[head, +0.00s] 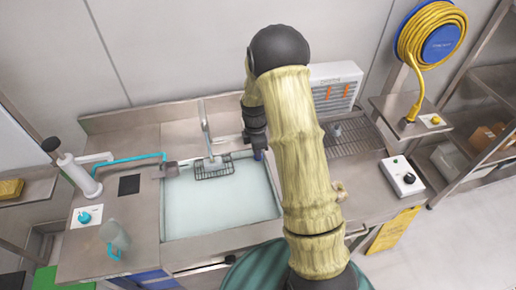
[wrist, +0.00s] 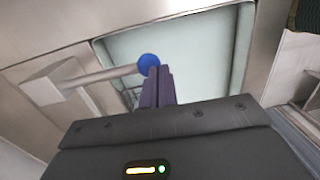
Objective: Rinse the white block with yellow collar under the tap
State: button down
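In the head view, a metal tap (head: 205,127) stands at the back of the sink (head: 190,225). A pale shape (head: 214,161) sits at the wire rack below it; I cannot tell if it is the white block, and I make out no yellow collar. My gripper (head: 258,155) points down at the sink's back right edge. In the wrist view, its dark purple fingers (wrist: 158,85) are together with nothing visible between them. Their tips are beside a blue ball (wrist: 150,63) on the end of a metal rod (wrist: 100,76); I cannot tell if they touch.
The wire rack (head: 213,173) hangs in the sink. A clear jug (head: 115,238) and a white pump (head: 80,177) stand on the left counter. A ribbed drainer (head: 352,137) and a white control box (head: 402,177) are at right. A yellow hose reel (head: 432,30) hangs behind.

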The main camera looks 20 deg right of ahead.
notch_tip(320, 180, up, 2)
jog(key=shift+s+r+p, duration=0.1)
jog(key=shift+s+p, duration=0.05)
jog(key=shift+p, duration=0.2)
jog(key=shift+r+b, duration=0.15)
jog(key=shift+b, duration=0.35)
notch_tip(320, 180, up, 9)
jog(key=s+b, duration=0.1)
jog(key=b, duration=0.1)
jog(key=shift+s+a, duration=0.25)
jog(key=s+a+r+m+t, duration=0.1)
jog(key=s+m, duration=0.7)
jog(key=s+a+r+m+t, duration=0.1)
jog(key=s+a+m+t, duration=0.1)
jog(key=s+m, duration=0.7)
jog(key=shift+r, duration=0.25)
